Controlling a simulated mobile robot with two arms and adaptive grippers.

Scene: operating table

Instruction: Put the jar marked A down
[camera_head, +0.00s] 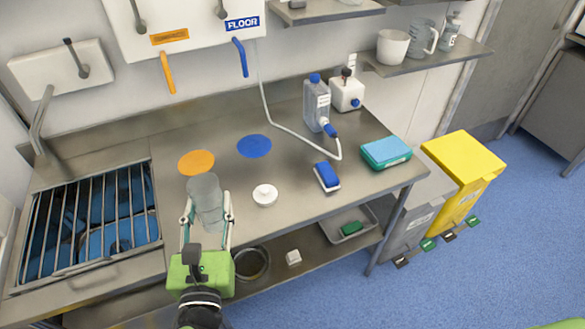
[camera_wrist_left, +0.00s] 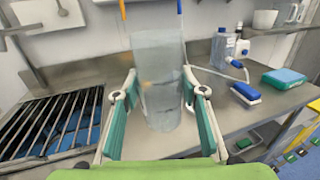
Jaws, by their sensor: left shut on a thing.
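A clear, greyish cylindrical jar (camera_head: 206,198) is upright between the fingers of my left gripper (camera_head: 208,220), which is shut on it. It also fills the middle of the left wrist view (camera_wrist_left: 160,85), with a green-padded finger on each side. I can read no letter on it. The jar is at the front part of the steel counter (camera_head: 300,209), just in front of an orange disc (camera_head: 196,162). I cannot tell whether its base touches the counter. A white round lid (camera_head: 265,194) lies to the right of the jar.
A barred sink (camera_head: 90,225) is to the left. A blue disc (camera_head: 254,146), a blue brush (camera_head: 327,177), a bottle (camera_head: 317,103) with a hose and a teal-topped box (camera_head: 386,153) are on the counter. Bare counter lies between the lid and the brush.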

